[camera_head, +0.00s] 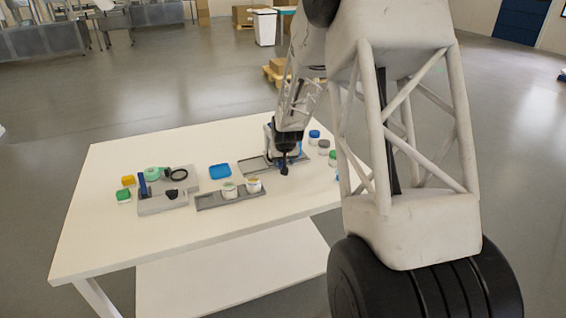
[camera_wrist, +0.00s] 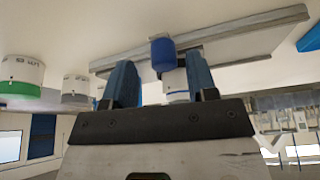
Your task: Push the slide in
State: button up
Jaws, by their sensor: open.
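A long grey slide rail (camera_head: 255,166) lies on the white table, just left of my gripper (camera_head: 284,168). It shows as a pale strip (camera_wrist: 225,42) at the top of the tilted wrist view. A second grey rail (camera_head: 207,201) lies nearer the front, with two open white jars on it (camera_head: 229,191) (camera_head: 254,185). I cannot tell which part is the slide. My gripper is open; its two blue fingers (camera_wrist: 161,82) are apart. A blue cylinder (camera_wrist: 162,55) shows between and beyond the fingertips, by the rail; contact cannot be told.
White jars with blue (camera_head: 314,134) and green lids stand right of my gripper, partly behind my arm. A grey fixture (camera_head: 160,204) with a black ring and green part stands farther left. The table's front left is clear.

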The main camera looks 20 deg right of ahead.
jog(key=v, duration=0.6)
jog(key=shift+r, duration=0.25)
jog(key=shift+s, duration=0.15)
dwell(0.3)
jog(key=s+a+r, duration=0.3)
jog(key=s+r, duration=0.2)
jog(key=s, duration=0.2)
jog(key=s+a+r+n, duration=0.1)
jog(key=s+a+r, duration=0.3)
jog(key=s, duration=0.4)
jog(key=s+a+r, duration=0.3)
jog(key=s+r, duration=0.2)
jog(key=s, duration=0.2)
jog(key=s+a+g, duration=0.1)
jog(key=s+a, duration=0.2)
jog(key=s, duration=0.9)
jog(key=s+a+r+n, duration=0.1)
jog(key=s+a, duration=0.2)
jog(key=s, duration=1)
jog(key=shift+g+y, duration=0.3)
jog(key=shift+g, duration=0.1)
jog(key=shift+r, duration=0.15)
jog(key=shift+c, duration=0.3)
